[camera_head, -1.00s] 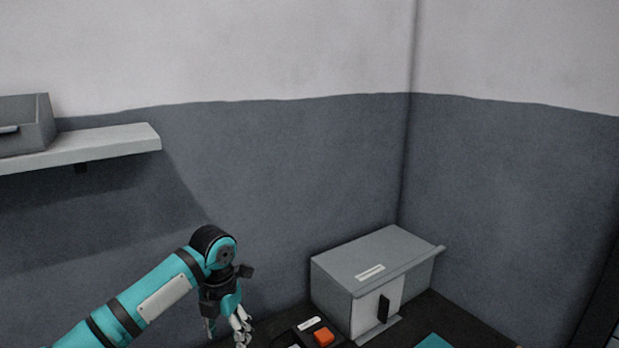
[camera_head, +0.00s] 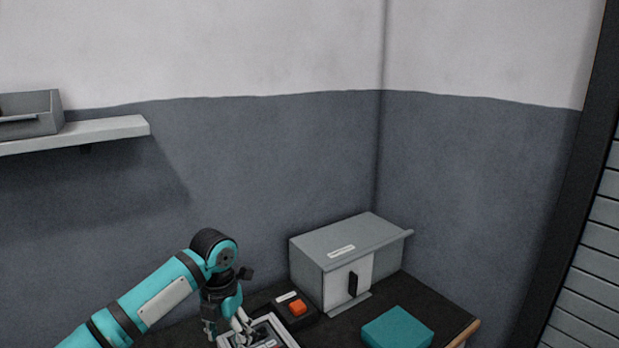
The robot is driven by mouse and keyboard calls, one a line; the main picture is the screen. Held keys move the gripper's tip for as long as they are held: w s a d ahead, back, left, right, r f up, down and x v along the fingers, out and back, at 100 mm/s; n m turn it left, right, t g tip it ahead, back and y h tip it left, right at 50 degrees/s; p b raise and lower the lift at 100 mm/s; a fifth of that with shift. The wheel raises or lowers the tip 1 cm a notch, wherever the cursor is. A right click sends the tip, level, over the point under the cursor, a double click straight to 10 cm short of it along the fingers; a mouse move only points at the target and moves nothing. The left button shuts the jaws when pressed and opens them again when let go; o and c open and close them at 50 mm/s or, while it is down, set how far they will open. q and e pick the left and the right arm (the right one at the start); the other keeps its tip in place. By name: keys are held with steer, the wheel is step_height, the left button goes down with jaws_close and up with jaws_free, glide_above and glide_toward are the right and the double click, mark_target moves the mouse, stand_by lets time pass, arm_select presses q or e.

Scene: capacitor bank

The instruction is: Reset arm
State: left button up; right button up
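My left arm comes in from the lower left, and its gripper (camera_head: 230,332) points down at a grey-rimmed tray or frame (camera_head: 283,332) at the bottom edge of the picture. The fingers overlap the frame in the view; I cannot tell whether they are shut on it. My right gripper does not show.
A dark bench top (camera_head: 366,312) holds a grey metal box (camera_head: 335,257) with a black handle, a black unit with an orange button (camera_head: 297,307), and a teal block (camera_head: 398,328). A wall shelf (camera_head: 100,131) carries a grey bin (camera_head: 32,112). A slatted shutter (camera_head: 590,270) stands at right.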

arm_select(q)
steer(key=s+d+f+n+t+h, duration=0.1)
steer(key=s+d+f+n+h, duration=0.1)
steer(key=s+d+f+n, duration=0.4)
steer(key=s+d+f+n+h, duration=0.1)
steer(key=s+d+f+n, duration=0.2)
steer(key=s+f+n, duration=0.6)
steer(key=s+a+n+t+y, duration=0.1)
steer(key=s+a+n, duration=0.5)
steer(key=s+n, duration=0.4)
steer(key=s+a+n+t+y, duration=0.2)
steer(key=s+a+n, duration=0.5)
steer(key=n, duration=0.5)
step_height(320, 180, down, 31)
steer(key=s+g+b, duration=0.2)
steer(key=b, duration=0.4)
steer(key=s+a+f+b, duration=0.1)
steer(key=s+f+b, duration=0.1)
steer(key=s+f, duration=0.6)
steer(key=s+a+f+g+b, duration=0.1)
steer(key=s+a+f+b, duration=0.1)
steer(key=s+f, duration=0.6)
step_height(320, 180, down, 6)
steer(key=shift+s+r+b, duration=0.2)
steer(key=shift+s+b, duration=0.15)
steer(key=shift+b, duration=0.2)
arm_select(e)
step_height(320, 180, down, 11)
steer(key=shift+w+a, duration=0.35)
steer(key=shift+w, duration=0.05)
